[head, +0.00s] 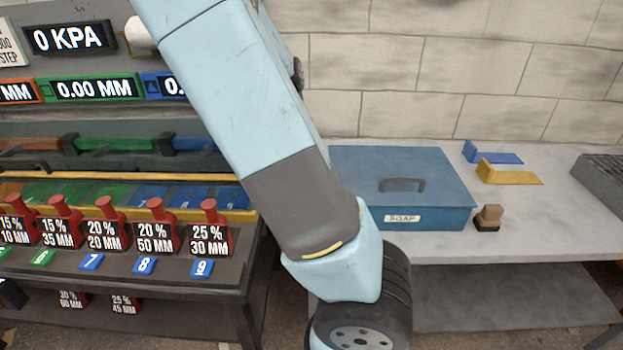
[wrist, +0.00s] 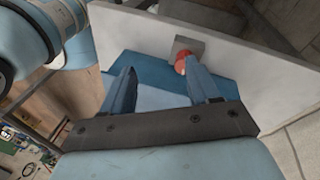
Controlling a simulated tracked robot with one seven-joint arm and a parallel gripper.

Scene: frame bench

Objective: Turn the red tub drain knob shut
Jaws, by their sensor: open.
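In the wrist view, the red drain knob (wrist: 181,63) sits on a small grey block (wrist: 186,45). The blue tub surface (wrist: 150,68) lies beside and below it. My gripper (wrist: 158,70) is open, its two blue fingers pointing toward the tub. The right fingertip overlaps the knob in the picture and hides part of it; I cannot tell whether they touch. The left finger is well apart from the knob. In the head view, the blue lidded tub marked SOAP (head: 350,165) stands on the grey bench. My arm crosses in front, and neither knob nor gripper shows there.
In the head view, blue (head: 495,152) and yellow (head: 510,175) brackets and a small wooden-handled stamp (head: 488,217) lie right of the tub. A grey metal tray (head: 603,178) is at the far right. A rack with several red-topped weights (head: 210,225) stands left.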

